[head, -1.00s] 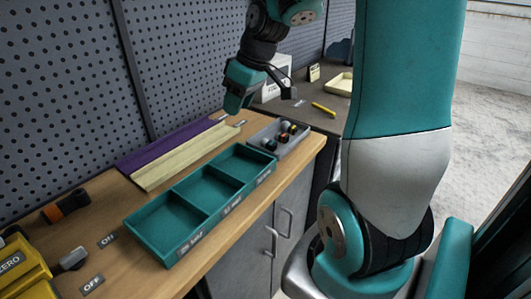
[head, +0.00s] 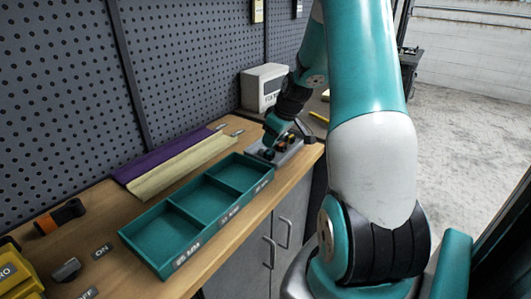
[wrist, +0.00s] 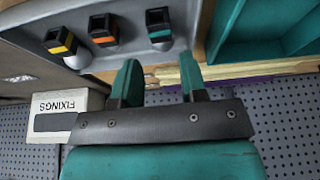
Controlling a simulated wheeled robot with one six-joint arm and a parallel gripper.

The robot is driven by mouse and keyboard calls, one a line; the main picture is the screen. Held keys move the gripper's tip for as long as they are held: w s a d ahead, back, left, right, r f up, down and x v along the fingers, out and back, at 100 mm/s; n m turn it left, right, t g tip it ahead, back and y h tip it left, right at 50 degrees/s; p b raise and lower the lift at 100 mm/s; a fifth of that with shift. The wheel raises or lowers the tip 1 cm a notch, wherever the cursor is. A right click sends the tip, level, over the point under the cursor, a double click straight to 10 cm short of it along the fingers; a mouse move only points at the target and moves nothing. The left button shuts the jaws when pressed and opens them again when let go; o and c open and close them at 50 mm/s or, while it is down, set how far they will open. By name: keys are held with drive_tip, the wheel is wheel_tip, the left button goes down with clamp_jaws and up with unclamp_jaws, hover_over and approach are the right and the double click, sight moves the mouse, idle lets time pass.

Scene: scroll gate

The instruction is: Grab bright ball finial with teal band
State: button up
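The finial with the teal band (wrist: 159,27) stands in a grey tray (wrist: 220,12) in the wrist view. It has a dark square top, a teal band and a pale lower part. An orange-banded finial (wrist: 103,28) and a yellow-banded finial (wrist: 60,41) stand to its left in the same tray. My gripper (wrist: 160,62) is open and empty. Its two teal fingers point toward the teal-banded finial, which lies between their lines and just beyond the tips. In the head view my gripper (head: 272,141) is low over the tray (head: 291,156) and partly hides the finials.
A teal three-compartment tray (head: 163,240) sits beside the grey tray on the wooden bench. A purple strip (head: 165,158) and a pale yellow strip (head: 180,168) lie behind it. A white FIXINGS box (head: 262,88) stands beyond, near the pegboard (head: 60,100).

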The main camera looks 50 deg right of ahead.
sight(267, 151)
drive_tip(key=p+x, duration=0.1)
drive_tip(key=x, duration=0.4)
drive_tip(key=shift+w+a+f, duration=0.1)
drive_tip(key=shift+w+f, duration=0.1)
drive_tip(key=shift+f, duration=0.1)
drive_tip(key=c, duration=0.7)
